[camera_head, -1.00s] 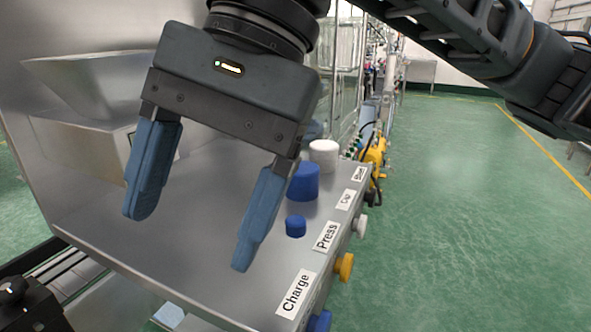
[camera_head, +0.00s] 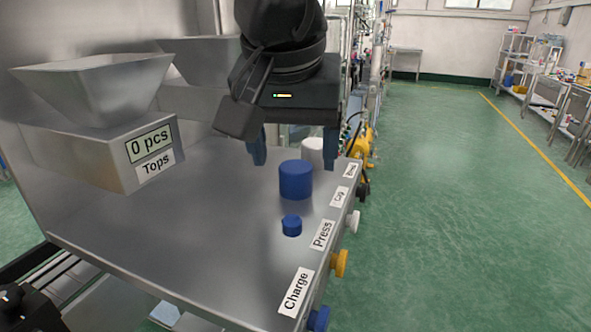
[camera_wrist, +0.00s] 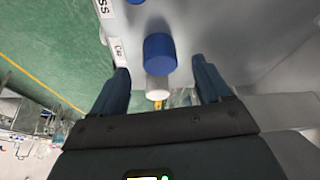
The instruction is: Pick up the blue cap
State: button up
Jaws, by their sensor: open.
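The small blue cap (camera_head: 291,225) stands on the steel worktop in the head view, near the labelled edge. Only a sliver of it shows at the top of the wrist view (camera_wrist: 135,1). A larger blue cylinder (camera_head: 296,180) stands just behind it, and a white cylinder (camera_head: 313,150) stands farther back. My gripper (camera_head: 296,160) is open and empty. In the head view its fingers show on either side of and behind the larger blue cylinder's top, beyond the small cap. In the wrist view the larger blue cylinder (camera_wrist: 160,53) and white cylinder (camera_wrist: 158,88) appear between the fingers.
A steel hopper box (camera_head: 110,150) labelled "Tops", "0 pcs", stands at the left of the worktop (camera_head: 180,235). Labels and coloured knobs, including a yellow one (camera_head: 340,263), line the right edge. The worktop's front middle is clear.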

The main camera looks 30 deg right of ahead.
aim_at(295, 168)
jog(key=x, duration=0.4)
jog(key=shift+p, duration=0.4)
jog(key=shift+c, duration=0.2)
jog(key=c, duration=1)
